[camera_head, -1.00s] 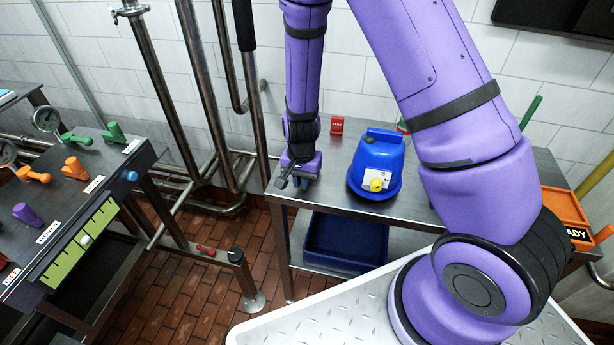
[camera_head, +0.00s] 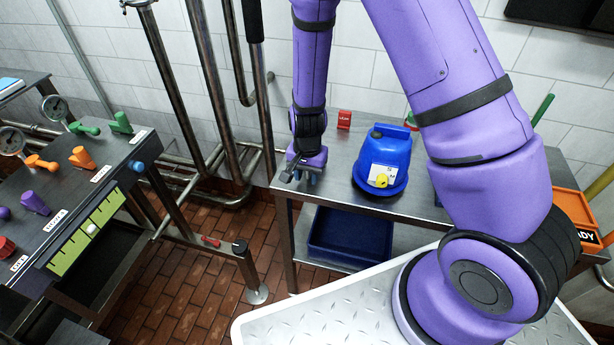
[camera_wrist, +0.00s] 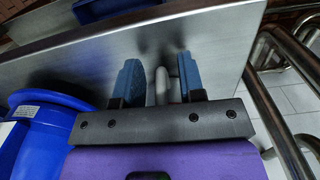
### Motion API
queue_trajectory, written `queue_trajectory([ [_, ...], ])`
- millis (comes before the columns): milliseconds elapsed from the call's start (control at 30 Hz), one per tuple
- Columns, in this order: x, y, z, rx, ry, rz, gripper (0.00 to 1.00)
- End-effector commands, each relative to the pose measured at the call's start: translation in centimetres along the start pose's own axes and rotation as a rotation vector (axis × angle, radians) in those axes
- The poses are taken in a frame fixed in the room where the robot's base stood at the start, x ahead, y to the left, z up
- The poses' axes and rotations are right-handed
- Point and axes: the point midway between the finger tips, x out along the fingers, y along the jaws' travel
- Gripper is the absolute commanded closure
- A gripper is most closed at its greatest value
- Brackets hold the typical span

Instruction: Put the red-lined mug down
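My gripper (camera_head: 305,176) points down at the left end of the steel table, close above or at its top. In the wrist view, its two blue fingers (camera_wrist: 160,82) stand apart over the table edge. A small grey piece (camera_wrist: 162,88) shows between them; I cannot tell what it is or whether it touches a finger. No red-lined mug can be made out. A small green and red thing (camera_head: 411,121) at the back of the table is mostly hidden by the blue unit and my arm.
The blue unit with a yellow knob (camera_head: 381,162) stands right of my gripper. A red label block (camera_head: 344,119) is at the back. The steel table (camera_head: 331,193) has a navy bin (camera_head: 345,236) below. Pipes (camera_head: 262,110) rise left of it. A valve bench (camera_head: 108,150) stands at far left.

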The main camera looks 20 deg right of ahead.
Motion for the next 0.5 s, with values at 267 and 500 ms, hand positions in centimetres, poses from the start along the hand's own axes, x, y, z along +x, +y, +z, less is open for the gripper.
queue_trajectory([
  [267,-4.7,-0.1,0.0,-0.003,0.003,-0.004,0.64],
  [500,-8.7,-0.1,0.1,-0.002,0.002,-0.004,0.64],
])
